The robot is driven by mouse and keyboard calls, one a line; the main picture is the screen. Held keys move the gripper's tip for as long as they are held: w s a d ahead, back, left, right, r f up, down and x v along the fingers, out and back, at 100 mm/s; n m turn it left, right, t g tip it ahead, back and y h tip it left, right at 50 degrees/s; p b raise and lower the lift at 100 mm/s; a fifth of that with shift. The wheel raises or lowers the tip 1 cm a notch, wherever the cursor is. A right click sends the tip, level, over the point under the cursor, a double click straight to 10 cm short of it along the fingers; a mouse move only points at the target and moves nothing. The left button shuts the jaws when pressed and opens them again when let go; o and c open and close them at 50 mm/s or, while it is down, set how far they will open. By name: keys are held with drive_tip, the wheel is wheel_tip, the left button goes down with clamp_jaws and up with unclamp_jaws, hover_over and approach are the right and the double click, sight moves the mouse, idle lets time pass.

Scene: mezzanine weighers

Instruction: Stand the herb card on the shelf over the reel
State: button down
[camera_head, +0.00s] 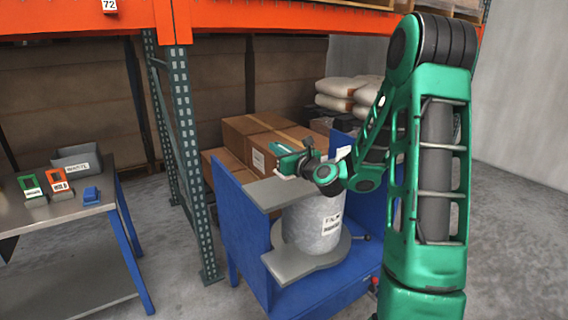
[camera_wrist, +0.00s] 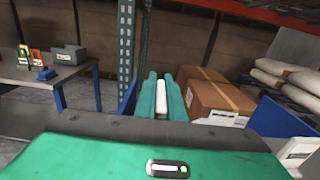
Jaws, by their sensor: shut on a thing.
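My gripper (camera_head: 288,164) is shut on a narrow white thing, the herb card (camera_wrist: 161,100), held between the green fingers in the wrist view. It shows only edge-on, and its printed face is hidden. In the head view my gripper is above the grey shelf (camera_head: 262,192) of a blue stand; I cannot tell whether the card touches it. The reel (camera_head: 312,222), a pale grey drum with a white label, stands under the shelf on a grey base. My arm hides part of the stand's right side.
At left, a grey table (camera_head: 60,218) bears a green-framed card (camera_head: 31,188), an orange-framed card (camera_head: 60,186), a grey bin (camera_head: 77,160) and a blue block (camera_head: 91,196). A rack post (camera_head: 186,150) stands left of the blue stand (camera_head: 248,232). Cartons (camera_head: 262,135) are close behind the shelf.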

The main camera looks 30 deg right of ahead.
drive_tip(key=shift+w+d+f, duration=0.4)
drive_tip(key=shift+d+f, duration=0.1)
drive_tip(key=shift+f, duration=0.55)
drive_tip(key=shift+w+d+f, duration=0.45)
drive_tip(key=shift+d+f, duration=0.1)
drive_tip(key=shift+f, duration=0.55)
drive_tip(key=shift+w+d+f, duration=0.4)
drive_tip(key=shift+d+f, duration=0.1)
drive_tip(key=shift+f, duration=0.55)
drive_tip(key=shift+f, duration=0.1)
drive_tip(key=c, duration=1.9)
unclamp_jaws()
drive_tip(key=shift+o, duration=0.3)
drive_tip(key=shift+s, duration=0.1)
